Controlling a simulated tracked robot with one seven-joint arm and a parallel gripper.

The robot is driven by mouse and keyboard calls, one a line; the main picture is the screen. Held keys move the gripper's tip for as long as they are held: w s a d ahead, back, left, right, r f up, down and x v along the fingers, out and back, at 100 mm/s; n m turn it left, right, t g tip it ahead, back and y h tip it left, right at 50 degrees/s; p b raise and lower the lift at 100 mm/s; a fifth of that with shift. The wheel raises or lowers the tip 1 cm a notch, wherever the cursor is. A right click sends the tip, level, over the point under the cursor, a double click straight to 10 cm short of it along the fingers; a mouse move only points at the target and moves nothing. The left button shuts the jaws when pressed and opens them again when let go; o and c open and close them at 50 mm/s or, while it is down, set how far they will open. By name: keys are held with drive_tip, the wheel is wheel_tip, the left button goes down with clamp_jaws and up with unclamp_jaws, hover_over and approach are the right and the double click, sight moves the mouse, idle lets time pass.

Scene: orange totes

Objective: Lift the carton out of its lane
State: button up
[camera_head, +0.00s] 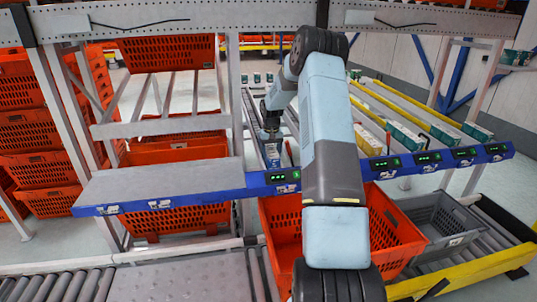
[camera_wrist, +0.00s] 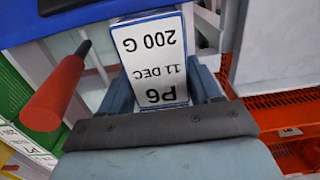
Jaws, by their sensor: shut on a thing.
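The carton (camera_wrist: 152,62) is white with blue edges and a printed label, upside down in the wrist view, reading "P6 11 DEC 200 G". My gripper (camera_wrist: 160,88) is shut on it, with one finger on each side. In the head view, my gripper (camera_head: 270,131) points down with the carton (camera_head: 273,154) below it, at the front end of its lane (camera_head: 252,112), just behind the blue front rail (camera_head: 260,180). The carton's lower end and its contact with the lane are hidden.
A red rod-like part (camera_wrist: 55,92) stands close beside the carton. Cartons in neighbouring lanes (camera_head: 369,141) sit to the right. An orange tote (camera_head: 283,225) and a grey tote (camera_head: 440,222) stand below the rail. An empty grey shelf (camera_head: 160,183) lies left.

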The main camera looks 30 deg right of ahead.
drive_tip(key=c, duration=0.5)
wheel_tip(320, 180, up, 12)
drive_tip(key=shift+f, duration=0.2)
drive_tip(key=s+a, duration=0.2)
drive_tip(key=s, duration=0.6)
drive_tip(key=s+a, duration=0.3)
drive_tip(key=s, duration=0.6)
drive_tip(key=s+a, duration=0.2)
drive_tip(key=s, duration=0.7)
drive_tip(key=shift+a, duration=0.25)
